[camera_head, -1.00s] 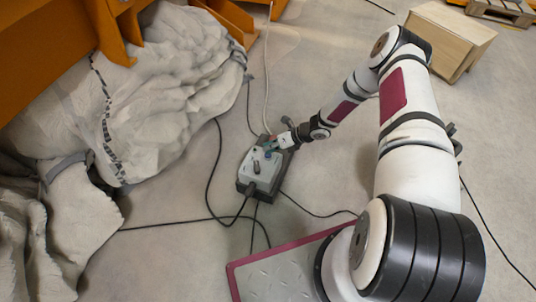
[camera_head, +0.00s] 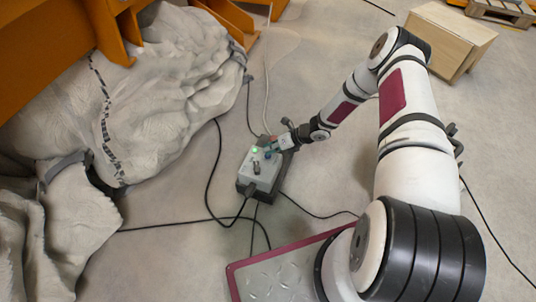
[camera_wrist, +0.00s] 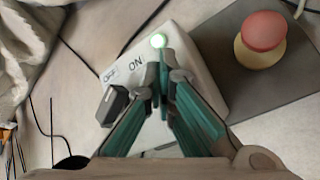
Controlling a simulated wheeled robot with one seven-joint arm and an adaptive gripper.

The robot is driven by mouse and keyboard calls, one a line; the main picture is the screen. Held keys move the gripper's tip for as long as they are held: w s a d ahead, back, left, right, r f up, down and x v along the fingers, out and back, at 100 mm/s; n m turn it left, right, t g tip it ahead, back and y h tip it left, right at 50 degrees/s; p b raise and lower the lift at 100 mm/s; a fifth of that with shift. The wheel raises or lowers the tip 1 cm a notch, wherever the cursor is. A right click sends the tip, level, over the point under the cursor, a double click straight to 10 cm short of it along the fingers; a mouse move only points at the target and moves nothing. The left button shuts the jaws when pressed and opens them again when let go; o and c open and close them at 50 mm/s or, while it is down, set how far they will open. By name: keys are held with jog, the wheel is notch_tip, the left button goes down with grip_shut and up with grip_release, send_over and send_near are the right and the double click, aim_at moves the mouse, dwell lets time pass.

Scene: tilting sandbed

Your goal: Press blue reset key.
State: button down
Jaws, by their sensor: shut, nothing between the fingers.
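The pale grey control box (camera_head: 258,172) stands on the floor in the middle of the head view, on a dark base. My gripper (camera_head: 271,153) points down at the box's upper right part. In the wrist view my gripper (camera_wrist: 160,78) has its teal fingers brought together over the box face (camera_wrist: 196,62), with nothing held. A lit green lamp (camera_wrist: 157,41) sits just beyond the fingertips and also shows in the head view (camera_head: 254,150). No blue key can be made out clearly; the fingers cover part of the face. Contact cannot be told.
A red mushroom button (camera_wrist: 263,32) is at right on a dark plate. Cables (camera_head: 212,180) cross the floor. The grey sandbed cover (camera_head: 150,85) lies left, a wooden box (camera_head: 450,38) upper right.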

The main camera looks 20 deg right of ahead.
jog(key=shift+r+p, duration=0.35)
jog(key=shift+r, duration=0.5)
jog(key=shift+r, duration=0.15)
notch_tip(320, 180, up, 5)
jog(key=shift+f+p, duration=0.15)
jog(key=shift+p, duration=1.05)
